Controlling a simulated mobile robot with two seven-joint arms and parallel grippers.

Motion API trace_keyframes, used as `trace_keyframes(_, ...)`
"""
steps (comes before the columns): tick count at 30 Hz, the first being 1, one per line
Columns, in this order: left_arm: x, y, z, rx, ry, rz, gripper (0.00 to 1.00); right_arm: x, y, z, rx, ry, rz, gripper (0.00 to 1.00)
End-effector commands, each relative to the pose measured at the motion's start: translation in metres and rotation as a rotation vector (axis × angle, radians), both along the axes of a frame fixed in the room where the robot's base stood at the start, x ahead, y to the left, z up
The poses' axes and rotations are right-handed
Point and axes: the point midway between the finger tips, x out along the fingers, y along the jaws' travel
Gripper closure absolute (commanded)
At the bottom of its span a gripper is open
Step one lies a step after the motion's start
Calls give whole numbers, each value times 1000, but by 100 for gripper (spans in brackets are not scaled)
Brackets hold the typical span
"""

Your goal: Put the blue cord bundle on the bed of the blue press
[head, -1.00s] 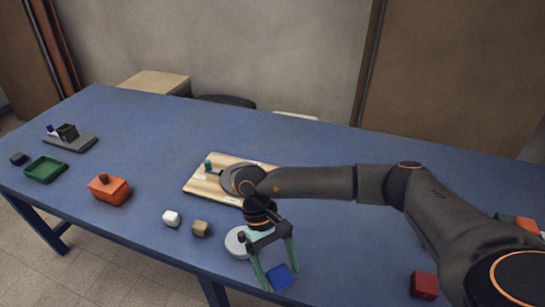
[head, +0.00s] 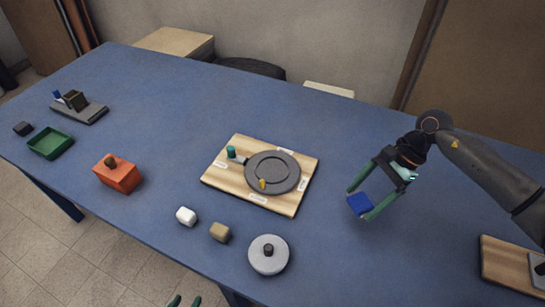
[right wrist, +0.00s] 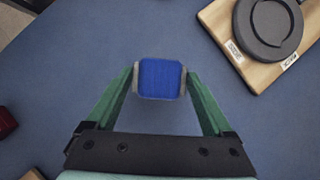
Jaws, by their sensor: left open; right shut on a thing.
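The blue cord bundle (head: 359,204) is a small blue block. My right gripper (head: 364,203) is shut on it, over the table right of the middle board. In the right wrist view the bundle (right wrist: 160,78) sits between both green fingertips (right wrist: 160,80). A grey device with a blue knob (head: 80,113), probably the blue press, stands at the far left with a dark block on its base; its bed is too small to make out. My left gripper (head: 183,301) shows only its green fingertips at the bottom edge, open and empty.
A wooden board (head: 228,185) with a round dark plate and a teal-knobbed lever lies mid-table. Another board (head: 500,262) is at right.

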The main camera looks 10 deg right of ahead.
Motion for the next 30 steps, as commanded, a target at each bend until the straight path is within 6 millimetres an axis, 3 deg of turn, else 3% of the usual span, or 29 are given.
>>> trace_keyframes(1,-1,0,-7,1,3,0,50,4,-17,0,-4,2,-127,75)
trace_keyframes(6,-3,0,-17,0,7,0,50,22,-64,21,-4,-2,-506,75)
trace_keyframes(10,-3,0,-21,0,7,0,50,31,-90,37,-4,-2,-697,75)
trace_keyframes(14,-3,0,-23,0,7,0,50,35,-101,47,-1,-2,-788,75)
trace_keyframes(20,-3,0,-20,1,7,0,50,40,-98,48,4,0,-808,75)
trace_keyframes(30,-3,0,-6,0,6,0,50,81,-44,21,8,2,-802,75)
